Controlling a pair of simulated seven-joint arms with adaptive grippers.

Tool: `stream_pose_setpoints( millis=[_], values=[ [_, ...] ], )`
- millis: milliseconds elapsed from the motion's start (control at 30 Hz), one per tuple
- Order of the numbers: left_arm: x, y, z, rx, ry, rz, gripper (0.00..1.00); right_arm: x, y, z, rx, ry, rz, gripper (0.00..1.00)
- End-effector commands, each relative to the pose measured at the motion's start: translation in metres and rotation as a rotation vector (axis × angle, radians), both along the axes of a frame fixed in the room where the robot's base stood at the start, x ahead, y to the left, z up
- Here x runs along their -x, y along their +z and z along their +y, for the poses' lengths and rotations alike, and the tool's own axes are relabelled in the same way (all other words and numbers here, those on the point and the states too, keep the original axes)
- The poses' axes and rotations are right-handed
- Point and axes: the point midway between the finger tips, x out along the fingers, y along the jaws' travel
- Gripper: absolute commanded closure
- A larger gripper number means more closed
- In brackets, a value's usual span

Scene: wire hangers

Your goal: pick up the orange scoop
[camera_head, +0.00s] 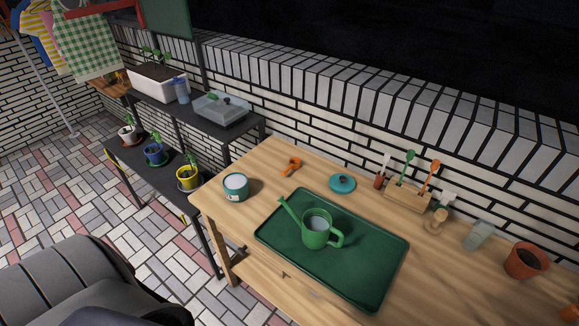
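An orange long-handled tool (431,175), which looks like the scoop, stands upright in a small wooden rack (407,200) at the back right of the wooden table. Its lower end is hidden in the rack. A green tool (407,164) stands in the same rack to its left. Another small orange object (292,166) lies on the table further left; its exact shape is hard to tell. Neither of my grippers shows in the head view.
A green tray (375,282) with a green watering can (316,231) fills the middle of the table. A teal pot (236,187), its lid (342,183), a wooden-handled brush (437,219) and a terracotta pot (525,260) stand around it. A brick wall runs close behind.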

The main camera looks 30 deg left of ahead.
Motion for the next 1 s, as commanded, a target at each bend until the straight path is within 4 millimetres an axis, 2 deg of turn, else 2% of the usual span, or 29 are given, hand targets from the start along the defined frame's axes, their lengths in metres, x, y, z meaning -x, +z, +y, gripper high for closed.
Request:
stream_pose_setpoints(
  millis=[433,1000],
  values=[
    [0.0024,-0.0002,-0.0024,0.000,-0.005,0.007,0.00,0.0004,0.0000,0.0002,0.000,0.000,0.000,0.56],
    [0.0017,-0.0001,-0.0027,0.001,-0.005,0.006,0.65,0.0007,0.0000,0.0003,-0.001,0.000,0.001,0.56]
  ],
)
